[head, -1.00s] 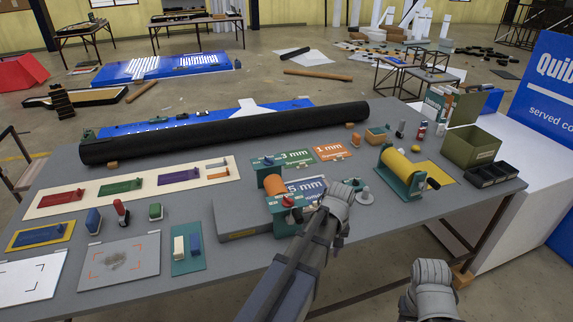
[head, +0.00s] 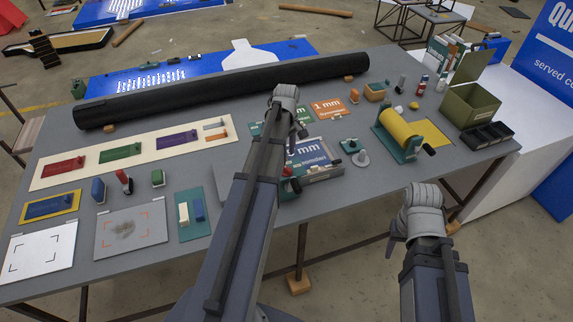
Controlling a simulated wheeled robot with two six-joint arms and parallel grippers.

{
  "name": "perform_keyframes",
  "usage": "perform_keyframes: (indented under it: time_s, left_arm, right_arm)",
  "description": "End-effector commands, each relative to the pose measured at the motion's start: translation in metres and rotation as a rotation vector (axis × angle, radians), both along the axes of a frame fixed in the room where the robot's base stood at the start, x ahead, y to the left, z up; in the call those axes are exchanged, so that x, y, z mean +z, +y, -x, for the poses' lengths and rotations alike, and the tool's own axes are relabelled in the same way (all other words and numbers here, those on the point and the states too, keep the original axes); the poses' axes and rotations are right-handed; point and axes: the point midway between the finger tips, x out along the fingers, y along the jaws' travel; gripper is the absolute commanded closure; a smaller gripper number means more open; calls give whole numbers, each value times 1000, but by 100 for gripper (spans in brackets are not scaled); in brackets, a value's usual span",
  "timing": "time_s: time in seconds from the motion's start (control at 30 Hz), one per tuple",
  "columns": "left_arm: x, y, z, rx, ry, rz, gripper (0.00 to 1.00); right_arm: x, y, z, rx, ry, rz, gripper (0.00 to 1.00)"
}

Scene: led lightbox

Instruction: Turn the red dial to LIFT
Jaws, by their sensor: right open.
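A small red knob (head: 287,171), which looks like the red dial, sits on the table just right of my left forearm. Its markings are too small to read, and the fixture around it is mostly hidden by my forearm. My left gripper (head: 286,97) is beyond the knob, over the far part of the table near the black roll. Its fingers face away, so its opening is unclear. My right gripper (head: 423,205) is open and empty, off the table's front edge at the right, apart from the knob.
A long black roll (head: 220,92) lies along the back of the grey table (head: 330,215). Sample boards (head: 130,153) fill the left.

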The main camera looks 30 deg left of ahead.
Motion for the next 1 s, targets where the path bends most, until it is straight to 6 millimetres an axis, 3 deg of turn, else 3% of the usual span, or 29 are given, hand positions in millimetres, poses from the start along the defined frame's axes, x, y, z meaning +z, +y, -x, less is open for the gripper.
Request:
perform_keyframes:
  time_s: [0.53,0.93,1.0]
  left_arm:
    - [-67,0,0,-2,0,0,54]
    - [-72,0,0,-2,0,0,54]
    - [-72,0,0,-2,0,0,59]
  right_arm:
    - [-67,0,-1,-2,-3,-1,50]
    - [-72,0,-1,-3,-3,-1,50]
    - [-72,0,-1,-3,-3,-1,50]
